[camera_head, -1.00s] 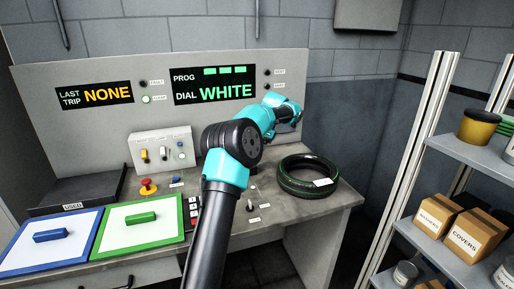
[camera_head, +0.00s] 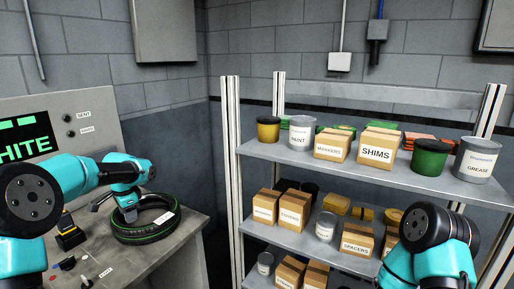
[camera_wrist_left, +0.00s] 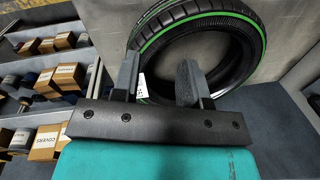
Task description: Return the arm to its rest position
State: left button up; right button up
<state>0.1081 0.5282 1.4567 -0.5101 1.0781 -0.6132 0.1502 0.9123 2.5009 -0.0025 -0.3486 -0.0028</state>
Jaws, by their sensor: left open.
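The tyre has a green stripe and a white label and lies on the grey bench (camera_head: 180,252). In the left wrist view the two fingers (camera_wrist_left: 158,80) are apart with nothing held between them. The tyre (camera_wrist_left: 215,25) fills the space beyond them; whether they touch it cannot be told. Part of my right arm shows at the lower right of the head view, but its gripper is out of the picture.
A shelf rack (camera_head: 300,163) with boxes and tins stands to the right of the bench, close to my right arm. The console display (camera_head: 25,138) is at the left edge. Small bench controls (camera_head: 70,235) sit left of the tyre.

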pick_arm(q)
jog(key=s+d+f+t+h, duration=0.15)
jog(key=d+f, duration=0.25)
jog(key=d, duration=0.7)
jog(key=s+d+f+n+h, duration=0.1)
jog(key=s+d+f+h, duration=0.35)
jog(key=f, duration=0.75)
jog(key=s+d+f+n, duration=0.3)
jog(key=s+f+n, duration=0.1)
jog(key=s+f, duration=0.7)
jog(key=s+d+f+n+g, duration=0.1)
jog(key=s+d+f+n, duration=0.3)
jog(key=s+f, duration=0.7)
jog(key=s+n, duration=0.1)
jog(key=s, duration=0.2)
jog(key=shift+s+y, duration=0.2)
jog(key=shift+y, duration=0.2)
jog(key=shift+g, duration=0.25)
